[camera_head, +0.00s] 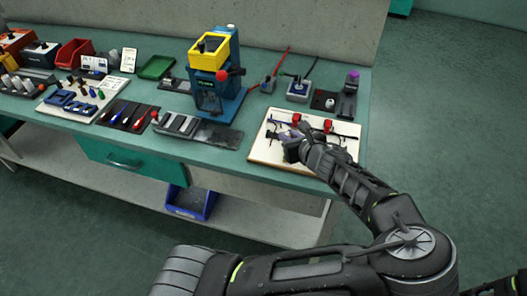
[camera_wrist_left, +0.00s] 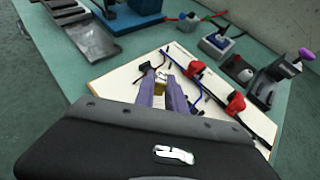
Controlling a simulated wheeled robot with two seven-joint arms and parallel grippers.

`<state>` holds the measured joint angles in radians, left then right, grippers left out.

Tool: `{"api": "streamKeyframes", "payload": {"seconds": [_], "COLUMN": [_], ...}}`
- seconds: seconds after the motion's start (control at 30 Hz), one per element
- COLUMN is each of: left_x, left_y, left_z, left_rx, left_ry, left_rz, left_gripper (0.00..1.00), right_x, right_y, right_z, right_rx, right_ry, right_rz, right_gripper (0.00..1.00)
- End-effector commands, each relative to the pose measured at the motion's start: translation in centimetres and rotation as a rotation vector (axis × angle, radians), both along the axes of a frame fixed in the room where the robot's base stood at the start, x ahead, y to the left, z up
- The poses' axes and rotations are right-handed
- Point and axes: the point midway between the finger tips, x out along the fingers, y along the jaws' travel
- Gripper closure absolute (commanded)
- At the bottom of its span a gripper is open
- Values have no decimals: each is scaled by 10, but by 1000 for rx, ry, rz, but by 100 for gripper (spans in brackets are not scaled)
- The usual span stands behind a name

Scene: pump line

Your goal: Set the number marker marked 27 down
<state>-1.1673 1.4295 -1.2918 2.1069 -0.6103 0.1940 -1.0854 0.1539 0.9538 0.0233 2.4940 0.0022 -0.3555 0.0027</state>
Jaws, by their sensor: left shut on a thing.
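My left gripper (camera_head: 291,140) is over the cream board (camera_head: 264,153) at the right end of the bench. In the left wrist view its two purple fingers (camera_wrist_left: 161,76) are shut on a small yellowish piece (camera_wrist_left: 160,83), which appears to be the number marker. Its number cannot be read. The piece is low over the board (camera_wrist_left: 118,81); I cannot tell whether it touches it. In the head view the gripper hides it. My right gripper is not in view.
Red clamps (camera_wrist_left: 235,103) with dark cables stand on the board, close beside the left gripper. A blue and yellow press (camera_head: 210,75) and a grey box with a knob (camera_head: 298,90) stand behind. A dark holder with a purple knob (camera_head: 350,95) is at the back right.

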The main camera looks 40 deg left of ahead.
Motion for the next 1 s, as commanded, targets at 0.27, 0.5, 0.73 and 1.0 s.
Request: {"api": "streamKeyframes", "payload": {"seconds": [0.27,0.5,0.73,1.0], "left_x": [-43,-57,-57,-58], "left_y": [30,36,36,36], "left_z": [49,67,67,40], "left_rx": [-13,-4,-1,3], "left_ry": [-5,0,-1,3], "left_rz": [394,496,496,496], "left_gripper": [100,100,100,100], "right_x": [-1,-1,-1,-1], "right_y": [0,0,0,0], "right_z": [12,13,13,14], "right_rx": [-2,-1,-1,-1], "right_ry": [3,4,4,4], "right_rz": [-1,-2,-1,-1], "right_gripper": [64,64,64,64]}}
